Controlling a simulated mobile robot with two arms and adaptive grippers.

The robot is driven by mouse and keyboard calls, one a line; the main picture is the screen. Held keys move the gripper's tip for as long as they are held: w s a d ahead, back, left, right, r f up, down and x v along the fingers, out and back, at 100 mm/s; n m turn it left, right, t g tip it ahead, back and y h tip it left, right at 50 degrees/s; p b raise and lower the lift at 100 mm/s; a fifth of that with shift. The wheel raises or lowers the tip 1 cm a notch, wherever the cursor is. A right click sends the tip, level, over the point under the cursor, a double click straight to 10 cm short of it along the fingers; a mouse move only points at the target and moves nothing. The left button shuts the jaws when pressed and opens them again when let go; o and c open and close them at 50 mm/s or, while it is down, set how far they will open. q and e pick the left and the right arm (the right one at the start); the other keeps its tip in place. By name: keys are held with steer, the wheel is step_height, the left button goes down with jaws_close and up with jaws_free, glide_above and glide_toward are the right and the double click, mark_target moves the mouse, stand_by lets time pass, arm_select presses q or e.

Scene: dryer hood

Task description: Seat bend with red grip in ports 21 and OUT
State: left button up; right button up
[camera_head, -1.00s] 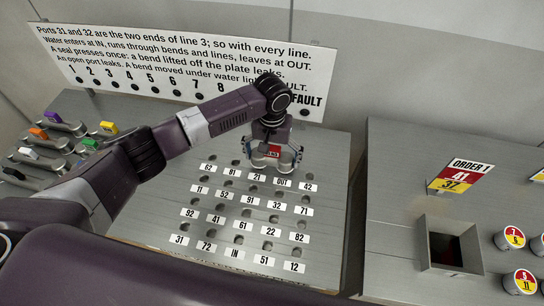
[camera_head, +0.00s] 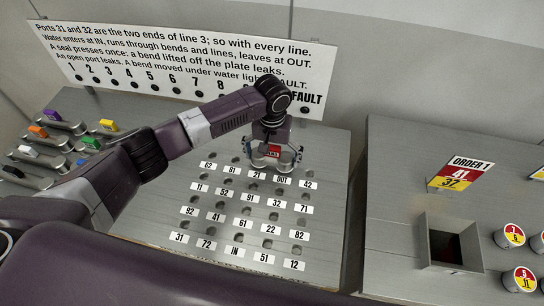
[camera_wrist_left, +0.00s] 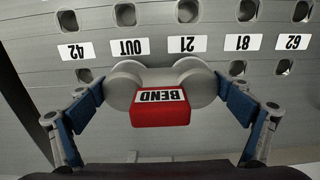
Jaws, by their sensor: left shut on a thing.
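The bend with the red grip (camera_wrist_left: 160,105) is between the fingers of my left gripper (camera_wrist_left: 160,120), which is shut on it. In the left wrist view its two grey round ends cover the plate just below the labels OUT (camera_wrist_left: 128,48) and 21 (camera_wrist_left: 187,44); whether the ends are in the holes is hidden. In the head view the bend (camera_head: 273,151) and my left gripper (camera_head: 274,160) are at the far edge of the port plate (camera_head: 160,225), behind labels 21 (camera_head: 257,175) and OUT (camera_head: 282,180). My right gripper is not in view.
Other bends with coloured grips, such as a yellow one (camera_head: 108,125), lie at the left. A rules sign (camera_head: 180,55) stands behind the plate. A square bin (camera_head: 450,243), an order card (camera_head: 461,174) and several round caps (camera_head: 511,236) are at the right.

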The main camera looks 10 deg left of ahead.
mark_target(272, 147)
arm_select(q)
steer(key=shift+f+b, duration=0.3)
steer(key=shift+f, duration=0.4)
steer(key=o, duration=1.1)
steer(key=shift+r, duration=0.1)
step_height(272, 147, up, 12)
steer(key=shift+f, duration=0.1)
